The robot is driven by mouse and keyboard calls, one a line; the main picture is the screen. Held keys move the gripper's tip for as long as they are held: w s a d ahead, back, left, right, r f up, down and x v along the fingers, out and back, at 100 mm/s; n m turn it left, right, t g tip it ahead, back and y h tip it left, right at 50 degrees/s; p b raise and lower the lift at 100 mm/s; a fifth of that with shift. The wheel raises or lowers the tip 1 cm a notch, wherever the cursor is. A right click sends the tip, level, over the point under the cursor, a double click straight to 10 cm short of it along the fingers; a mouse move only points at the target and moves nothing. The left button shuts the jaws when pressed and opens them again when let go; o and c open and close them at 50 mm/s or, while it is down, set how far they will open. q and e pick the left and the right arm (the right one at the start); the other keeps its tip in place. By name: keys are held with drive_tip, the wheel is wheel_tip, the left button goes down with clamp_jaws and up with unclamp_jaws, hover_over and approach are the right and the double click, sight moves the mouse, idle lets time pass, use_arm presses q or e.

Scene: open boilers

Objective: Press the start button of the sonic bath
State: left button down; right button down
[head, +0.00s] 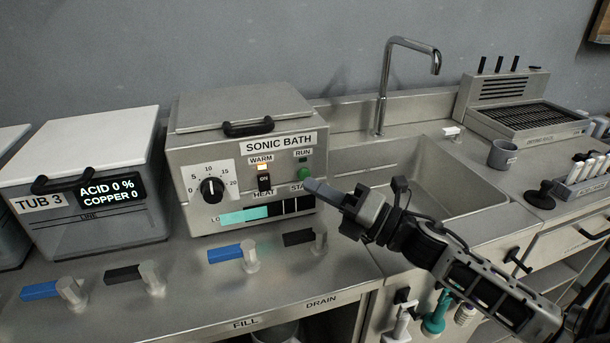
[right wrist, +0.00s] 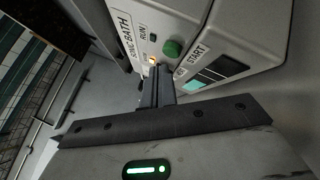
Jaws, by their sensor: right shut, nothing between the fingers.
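The sonic bath (head: 185,155) is a metal box with a lid, standing on the counter left of the sink. Its green start button (head: 304,174) is at the right of its front panel, above the START label; it also shows in the right wrist view (right wrist: 172,48). My right gripper (head: 308,184) is shut and empty, its fingertips close to the button in the head view. In the right wrist view the fingertips (right wrist: 155,68) point at the panel beside the button. I cannot tell whether they touch. The WARM lamp (head: 262,167) glows orange. My left gripper is not in view.
A dial (head: 212,190) and a heat switch (head: 264,182) sit on the same panel. Tub 3 (head: 85,170) stands to the left. Blue and black handled valves (head: 232,252) line the counter front. The sink (head: 440,180) and tap (head: 385,85) are to the right.

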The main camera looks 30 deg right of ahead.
drive_tip(key=shift+w, duration=0.2)
drive_tip(key=shift+w+d, duration=0.1)
drive_tip(key=shift+w, duration=0.15)
drive_tip(key=shift+w+d, duration=0.15)
drive_tip(key=shift+w, duration=0.25)
idle(0.6)
drive_tip(key=shift+s, duration=0.15)
drive_tip(key=shift+s+a, duration=0.25)
drive_tip(key=shift+s, duration=0.45)
drive_tip(key=s, duration=0.2)
drive_tip(key=s+a+p, duration=0.1)
drive_tip(key=s, duration=0.2)
idle(0.4)
